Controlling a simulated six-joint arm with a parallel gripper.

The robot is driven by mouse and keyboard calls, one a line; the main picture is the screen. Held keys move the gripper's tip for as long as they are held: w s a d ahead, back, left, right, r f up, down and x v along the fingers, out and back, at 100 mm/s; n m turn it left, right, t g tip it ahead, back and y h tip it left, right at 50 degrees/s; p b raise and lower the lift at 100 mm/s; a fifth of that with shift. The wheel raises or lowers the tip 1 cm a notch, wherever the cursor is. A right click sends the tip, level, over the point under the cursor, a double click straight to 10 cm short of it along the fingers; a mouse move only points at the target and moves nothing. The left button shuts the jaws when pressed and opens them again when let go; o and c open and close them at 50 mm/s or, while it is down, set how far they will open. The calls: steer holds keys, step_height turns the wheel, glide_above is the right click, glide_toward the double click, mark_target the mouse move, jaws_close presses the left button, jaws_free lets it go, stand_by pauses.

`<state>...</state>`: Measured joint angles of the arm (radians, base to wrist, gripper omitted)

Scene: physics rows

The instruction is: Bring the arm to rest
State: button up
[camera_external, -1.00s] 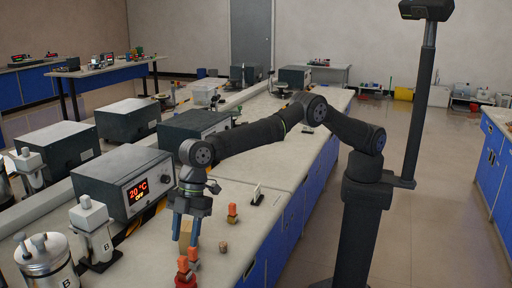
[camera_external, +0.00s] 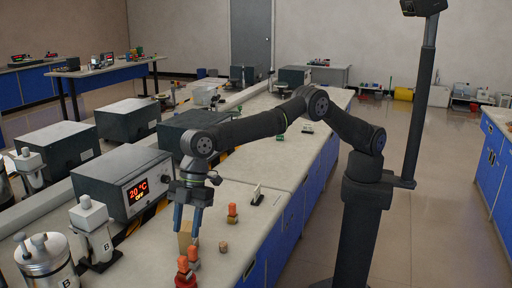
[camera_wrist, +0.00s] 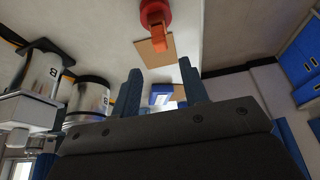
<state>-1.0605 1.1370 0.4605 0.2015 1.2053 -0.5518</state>
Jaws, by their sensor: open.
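My gripper (camera_external: 188,226) is open and points down over the bench at the front. Its two blue-grey fingers also show in the wrist view (camera_wrist: 160,95), apart, with nothing held between them. Below the fingertips in the external view, a tan block (camera_external: 186,238) stands on the bench, partly behind the fingers. A stack of red and orange pieces (camera_external: 187,268) stands just in front of it.
A grey box with a red display reading 20 °C (camera_external: 125,180) stands left of my gripper.

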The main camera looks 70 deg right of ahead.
mark_target(183, 257)
steer(key=x, duration=1)
steer(key=shift+r, duration=1.45)
steer(key=shift+f, duration=0.1)
